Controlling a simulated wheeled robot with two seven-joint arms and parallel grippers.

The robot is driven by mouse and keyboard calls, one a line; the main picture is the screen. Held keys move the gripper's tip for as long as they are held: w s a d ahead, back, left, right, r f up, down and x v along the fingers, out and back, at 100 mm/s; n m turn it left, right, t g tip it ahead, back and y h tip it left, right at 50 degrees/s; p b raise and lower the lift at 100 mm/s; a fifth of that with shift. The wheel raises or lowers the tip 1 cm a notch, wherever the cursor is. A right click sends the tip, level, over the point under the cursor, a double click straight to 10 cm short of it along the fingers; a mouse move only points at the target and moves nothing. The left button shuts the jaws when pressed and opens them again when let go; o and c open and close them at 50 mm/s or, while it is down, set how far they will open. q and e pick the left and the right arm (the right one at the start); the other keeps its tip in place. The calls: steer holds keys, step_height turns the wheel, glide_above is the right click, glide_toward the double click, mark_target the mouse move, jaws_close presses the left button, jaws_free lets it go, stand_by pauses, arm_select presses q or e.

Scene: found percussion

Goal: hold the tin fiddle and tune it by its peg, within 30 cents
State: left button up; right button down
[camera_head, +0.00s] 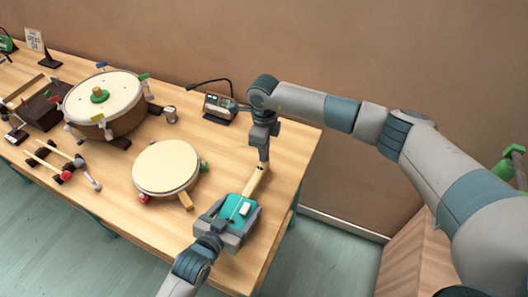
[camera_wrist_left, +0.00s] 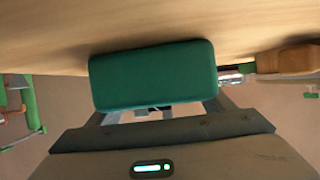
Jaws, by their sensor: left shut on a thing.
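The tin fiddle has a teal box body (camera_head: 242,208) with a small white piece on top and a wooden neck (camera_head: 255,181). It lies near the table's front right edge. My left gripper (camera_head: 228,217) is shut on the body, one finger on each side. In the left wrist view the teal body (camera_wrist_left: 152,75) fills the space in front of the jaws, and part of the wooden neck (camera_wrist_left: 288,60) shows at the right. My right gripper (camera_head: 263,160) points down at the neck's far end. The peg is hidden or too small to make out, and so is the right jaw opening.
A small device with a lit display (camera_head: 219,107) stands behind, left of my right wrist. A round cream drum (camera_head: 166,166) lies left of the fiddle. A larger drum (camera_head: 103,98), mallets (camera_head: 62,172) and a dark box (camera_head: 42,108) are farther left. The table's right edge is close.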

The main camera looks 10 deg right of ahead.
steer(key=c, duration=1.9)
jaws_free()
steer(key=shift+c, duration=0.2)
steer(key=shift+r, duration=0.15)
step_height(320, 180, up, 12)
arm_select(q)
steer(key=o, duration=1.4)
steer(key=shift+c, duration=0.2)
steer(key=shift+s+a, duration=0.1)
steer(key=v, duration=1.1)
steer(key=shift+s+a+r, duration=0.15)
steer(key=shift+s+a, duration=0.05)
steer(key=shift+s, duration=0.05)
